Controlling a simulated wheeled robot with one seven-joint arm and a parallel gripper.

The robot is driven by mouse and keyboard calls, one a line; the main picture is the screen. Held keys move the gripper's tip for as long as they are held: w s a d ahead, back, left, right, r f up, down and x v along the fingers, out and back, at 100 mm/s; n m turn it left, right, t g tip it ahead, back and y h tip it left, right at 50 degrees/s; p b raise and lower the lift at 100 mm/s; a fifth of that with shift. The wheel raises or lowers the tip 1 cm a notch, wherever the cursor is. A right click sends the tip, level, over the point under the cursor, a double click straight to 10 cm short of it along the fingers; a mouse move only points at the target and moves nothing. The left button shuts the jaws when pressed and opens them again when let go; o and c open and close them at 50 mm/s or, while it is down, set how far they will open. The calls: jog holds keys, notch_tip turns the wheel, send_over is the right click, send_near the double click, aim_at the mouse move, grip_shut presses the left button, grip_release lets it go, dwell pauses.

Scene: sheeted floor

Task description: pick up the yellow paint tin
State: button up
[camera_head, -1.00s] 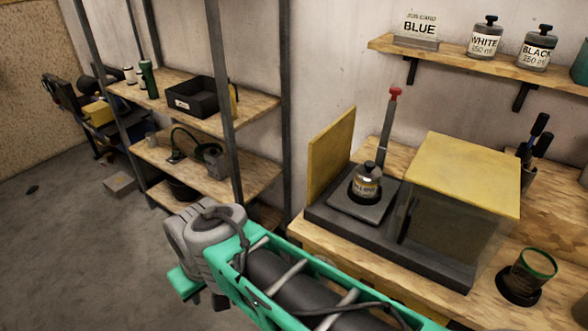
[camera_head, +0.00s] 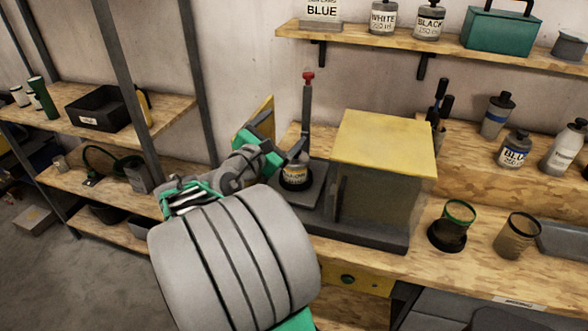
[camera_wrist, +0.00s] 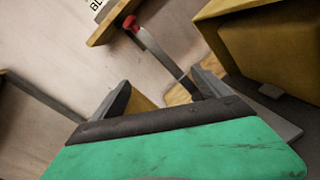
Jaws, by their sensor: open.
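A small paint tin (camera_head: 296,174) with a pale label sits upright on the dark plate of a bench device (camera_head: 360,232). Its label is too small to read for sure, and its top is partly hidden by my gripper. My gripper (camera_head: 285,148) is at the tin's upper left, close to it; I cannot tell whether they touch. In the wrist view my gripper (camera_wrist: 161,82) has its two fingers spread apart with no tin visible between them. The tin does not show in the wrist view.
A post with a red knob (camera_head: 308,76) rises just behind the tin. A yellow-topped box (camera_head: 385,140) stands to its right, and an upright yellow panel (camera_head: 262,112) to its left. A wall shelf (camera_head: 430,40) is above.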

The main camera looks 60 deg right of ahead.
aim_at(296, 158)
jog(key=s+f+n, duration=0.1)
jog(key=f, duration=0.1)
jog(key=s+a+f+n, duration=0.1)
jog(key=f+n, duration=0.1)
jog(key=f, duration=0.1)
jog(key=s+f+n+y, duration=0.1)
jog(key=f+n, duration=0.1)
jog(key=f, duration=0.1)
jog(key=shift+a+f+g+p, duration=0.1)
jog(key=shift+a+g+p, duration=0.2)
jog(key=shift+p, duration=0.05)
jog(key=d, duration=0.2)
jog(key=d+f, duration=0.1)
jog(key=d, duration=0.4)
jog(key=shift+w+d+f, duration=0.1)
jog(key=shift+d+f, duration=0.1)
jog(key=shift+f, duration=0.05)
jog(key=shift+c, duration=0.4)
